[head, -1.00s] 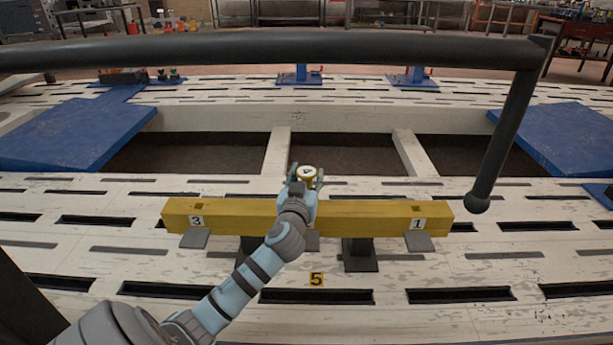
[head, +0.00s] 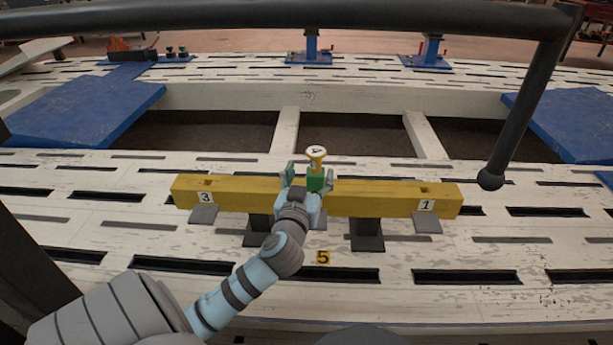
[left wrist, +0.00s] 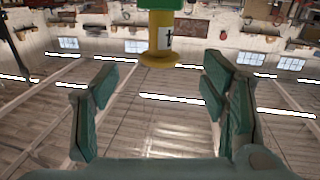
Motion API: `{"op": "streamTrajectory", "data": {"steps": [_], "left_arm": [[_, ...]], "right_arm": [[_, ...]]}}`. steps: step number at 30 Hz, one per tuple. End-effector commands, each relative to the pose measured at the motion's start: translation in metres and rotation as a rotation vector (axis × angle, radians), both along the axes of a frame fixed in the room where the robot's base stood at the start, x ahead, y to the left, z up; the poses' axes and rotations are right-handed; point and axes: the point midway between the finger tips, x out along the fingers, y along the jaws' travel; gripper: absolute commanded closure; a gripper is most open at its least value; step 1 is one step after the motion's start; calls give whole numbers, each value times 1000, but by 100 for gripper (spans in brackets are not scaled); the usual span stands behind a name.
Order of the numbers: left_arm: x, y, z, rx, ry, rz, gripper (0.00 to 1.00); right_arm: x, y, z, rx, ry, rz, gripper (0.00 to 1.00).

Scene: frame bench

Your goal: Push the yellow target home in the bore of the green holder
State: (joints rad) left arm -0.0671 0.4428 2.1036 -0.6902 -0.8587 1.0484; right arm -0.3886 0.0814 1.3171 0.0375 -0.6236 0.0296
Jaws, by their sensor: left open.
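The yellow target (head: 316,155) stands upright in the top of the green holder (head: 317,184), its round labelled head and part of its stem sticking out above. The holder sits at the middle of the yellow beam (head: 380,197); my gripper partly hides its front. My left gripper (head: 310,175) is open, its fingers apart on both sides of the holder. In the left wrist view the scene looks upside down: the target (left wrist: 160,47) hangs from the holder (left wrist: 160,4) at the top edge, beyond my spread, empty fingers (left wrist: 160,80). My right gripper is not seen.
A thick dark bar (head: 300,18) crosses the top, with a leg and ball end (head: 490,179) at the right. Blue plates (head: 85,107) lie behind at both sides.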

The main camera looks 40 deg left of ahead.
Motion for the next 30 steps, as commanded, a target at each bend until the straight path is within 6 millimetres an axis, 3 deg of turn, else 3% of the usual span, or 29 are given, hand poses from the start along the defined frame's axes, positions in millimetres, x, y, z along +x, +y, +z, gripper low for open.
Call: {"op": "streamTrajectory", "data": {"steps": [3, 7, 25, 28, 30], "left_arm": [[-23, -13, -1, -2, 1, -1, 34], [-34, -20, 0, 0, 0, 0, 34], [-35, -20, 2, 1, -1, 0, 34], [-35, -20, 22, 1, -1, 0, 34], [-35, -20, 50, 1, -1, 0, 34]], "right_arm": [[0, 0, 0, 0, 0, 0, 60], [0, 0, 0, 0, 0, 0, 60], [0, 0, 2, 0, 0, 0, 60], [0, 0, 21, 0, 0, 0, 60], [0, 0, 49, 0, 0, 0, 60]]}}
